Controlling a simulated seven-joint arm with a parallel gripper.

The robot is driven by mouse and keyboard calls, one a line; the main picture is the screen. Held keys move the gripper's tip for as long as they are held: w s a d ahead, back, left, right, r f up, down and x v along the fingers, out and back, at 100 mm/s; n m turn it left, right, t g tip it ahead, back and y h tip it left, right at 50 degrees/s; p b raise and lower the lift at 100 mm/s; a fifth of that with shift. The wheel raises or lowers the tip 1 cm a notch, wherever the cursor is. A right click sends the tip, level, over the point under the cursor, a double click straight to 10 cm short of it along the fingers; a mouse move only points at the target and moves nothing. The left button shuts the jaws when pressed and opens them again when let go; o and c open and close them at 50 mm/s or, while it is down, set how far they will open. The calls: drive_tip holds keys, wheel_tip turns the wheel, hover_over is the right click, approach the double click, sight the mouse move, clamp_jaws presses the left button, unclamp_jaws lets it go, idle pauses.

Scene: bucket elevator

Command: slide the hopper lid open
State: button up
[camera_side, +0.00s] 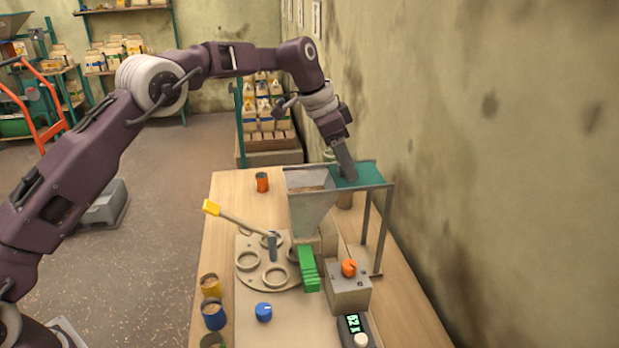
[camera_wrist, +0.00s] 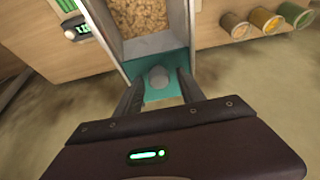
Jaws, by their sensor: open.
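The hopper (camera_side: 311,212) is a grey metal funnel on the wooden table. Its top is largely uncovered, and brown pellets (camera_wrist: 145,17) show inside it in the wrist view. The teal hopper lid (camera_side: 369,175) lies on the rails to the right of the funnel, over the legged frame. In the wrist view the lid (camera_wrist: 158,97) carries a round grey knob (camera_wrist: 159,77). My gripper (camera_wrist: 160,80) is open, with one finger on either side of the knob. Whether the fingers touch it cannot be told. In the side view my gripper (camera_side: 347,176) is down at the lid and hides the knob.
A round plate with rings (camera_side: 268,262) and a yellow-handled lever (camera_side: 212,208) stand left of the hopper. A green chute (camera_side: 308,270), a grey box with an orange knob (camera_side: 348,290) and a digital display (camera_side: 354,325) are in front. Several cups line the table's left. The wall is close on the right.

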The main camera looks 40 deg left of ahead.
drive_tip(key=shift+v, duration=3.05)
